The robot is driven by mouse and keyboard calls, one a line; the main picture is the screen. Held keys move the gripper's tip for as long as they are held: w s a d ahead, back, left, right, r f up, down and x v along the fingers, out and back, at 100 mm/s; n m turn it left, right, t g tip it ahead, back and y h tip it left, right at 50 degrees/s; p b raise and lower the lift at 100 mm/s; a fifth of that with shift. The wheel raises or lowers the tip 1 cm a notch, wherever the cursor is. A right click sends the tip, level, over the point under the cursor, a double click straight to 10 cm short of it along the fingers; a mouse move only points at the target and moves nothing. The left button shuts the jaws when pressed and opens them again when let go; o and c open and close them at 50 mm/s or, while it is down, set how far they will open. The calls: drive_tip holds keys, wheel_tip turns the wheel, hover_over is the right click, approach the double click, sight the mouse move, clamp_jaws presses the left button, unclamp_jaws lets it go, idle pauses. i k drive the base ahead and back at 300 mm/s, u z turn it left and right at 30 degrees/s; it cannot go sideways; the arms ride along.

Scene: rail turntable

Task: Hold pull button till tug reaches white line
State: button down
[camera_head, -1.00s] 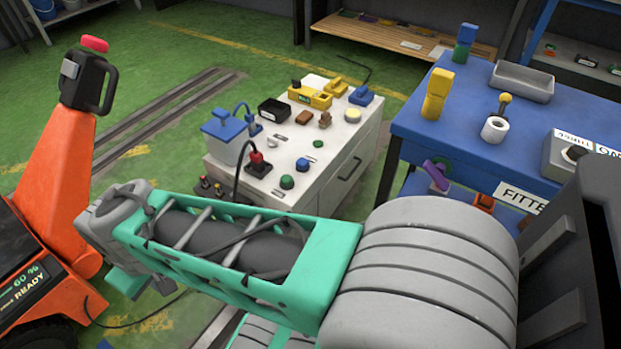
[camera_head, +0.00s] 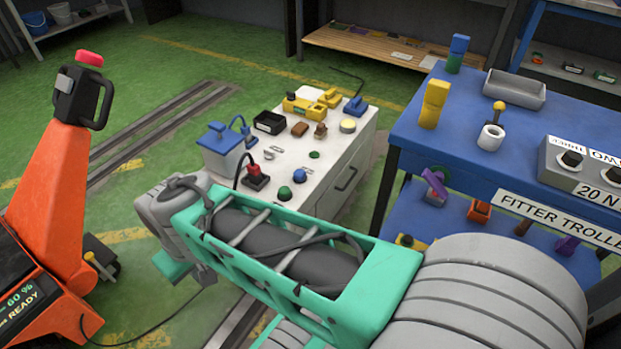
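The orange tug (camera_head: 45,215) stands at the left edge, with a black tiller handle (camera_head: 82,98) topped by a red button (camera_head: 89,58). Its display (camera_head: 20,300) reads 60 % READY. A green button (camera_head: 284,194) and a blue button (camera_head: 299,176) sit on the white cabinet. No pull label is readable, so I cannot tell which control is the pull button. I cannot make out a white line on the floor. My teal and grey arm crosses the lower middle, its grey wrist between tug and cabinet. My gripper's fingers are hidden.
A blue fitter trolley (camera_head: 400,125) stands right. Rails (camera_head: 130,140) run across the green floor. A yellow-knobbed black device (camera_head: 100,257) stands beside the tug.

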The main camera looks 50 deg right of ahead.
sight(285, 192)
drive_tip(key=z, duration=0.1)
drive_tip(key=i, duration=1)
